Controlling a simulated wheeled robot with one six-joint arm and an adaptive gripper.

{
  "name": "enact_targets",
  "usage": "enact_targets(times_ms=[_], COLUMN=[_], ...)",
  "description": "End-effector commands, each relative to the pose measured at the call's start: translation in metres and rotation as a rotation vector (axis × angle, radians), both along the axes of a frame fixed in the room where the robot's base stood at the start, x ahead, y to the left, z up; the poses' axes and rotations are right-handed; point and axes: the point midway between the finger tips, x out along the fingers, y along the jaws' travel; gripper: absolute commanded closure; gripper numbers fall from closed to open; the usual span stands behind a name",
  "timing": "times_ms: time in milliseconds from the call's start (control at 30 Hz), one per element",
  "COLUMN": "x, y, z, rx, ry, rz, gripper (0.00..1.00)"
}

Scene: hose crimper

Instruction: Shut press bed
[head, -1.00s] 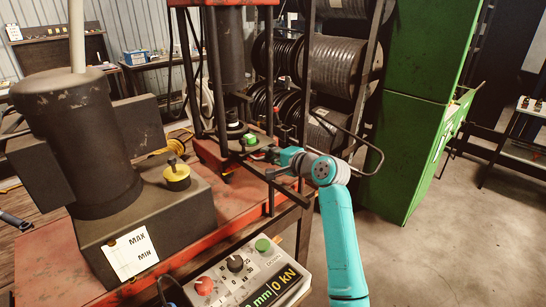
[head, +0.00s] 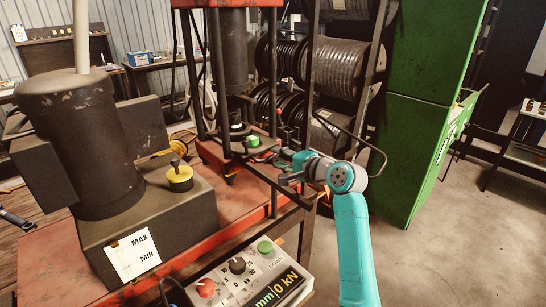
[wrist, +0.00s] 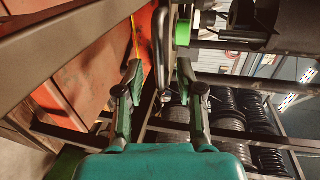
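The press (head: 232,75) stands on the red bench, with dark upright posts. Its red bed (head: 222,155) sits low between the posts and carries a green block (head: 253,141), also seen in the wrist view (wrist: 182,33). A thin black looped bar (head: 372,142) curves out on the right, behind my arm. My gripper (head: 287,172) is just right of the bed, by the front post. In the wrist view its two fingers (wrist: 158,75) are apart. A dark rounded bar (wrist: 161,40) appears ahead between the fingertips; I cannot tell whether they touch it.
A control box (head: 245,280) with knobs and a display is at the front. A dark pump unit (head: 80,140) fills the left. Hose reels (head: 340,68) and a green cabinet (head: 415,110) stand behind. The floor (head: 450,250) at right is clear.

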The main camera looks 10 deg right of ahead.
Motion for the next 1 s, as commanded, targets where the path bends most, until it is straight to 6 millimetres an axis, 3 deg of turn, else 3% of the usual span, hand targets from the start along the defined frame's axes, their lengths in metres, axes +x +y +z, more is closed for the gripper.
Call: enact_targets(times_ms=[200, 400, 1000], x=[-0.035, -0.056, -0.063], y=[-0.027, -0.041, -0.046], z=[0.009, 0.015, 0.017], rx=[-0.001, 0.000, -0.001], ry=[-0.001, -0.002, -0.001], rz=[-0.003, -0.001, 0.000], gripper=[0.63, 0.63, 0.63])
